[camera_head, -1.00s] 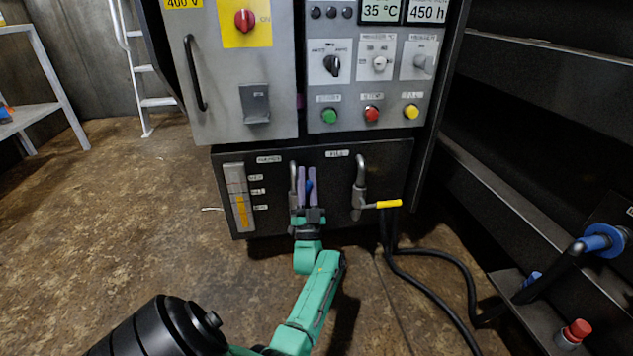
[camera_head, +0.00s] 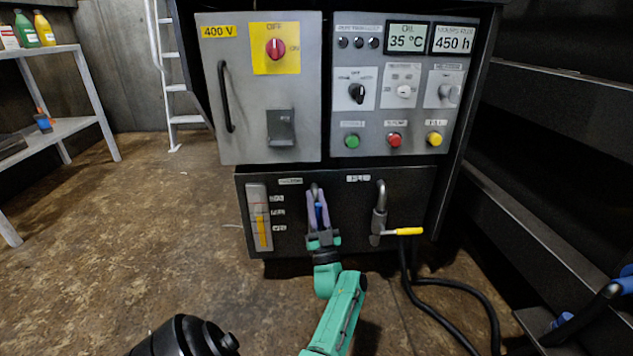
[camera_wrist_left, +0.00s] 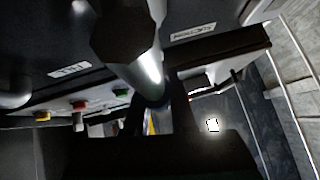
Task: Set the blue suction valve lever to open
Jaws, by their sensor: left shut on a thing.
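The blue suction valve lever (camera_head: 319,211) is on the left pipe of the dark lower panel, and only a small part of it shows. My left gripper (camera_head: 317,200) is shut on it, with one finger on each side. In the left wrist view a shiny grey pipe fills the middle, with a dark bluish patch at its end. The fingers there are dark, and the lever's exact angle cannot be told. My right gripper is not in view.
To the right a second pipe (camera_head: 380,196) carries a yellow-handled lever (camera_head: 409,231), pointing right. A level gauge (camera_head: 259,218) is on the left. Black hoses (camera_head: 455,283) run over the floor on the right. A shelf (camera_head: 88,90) and a ladder stand at the left.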

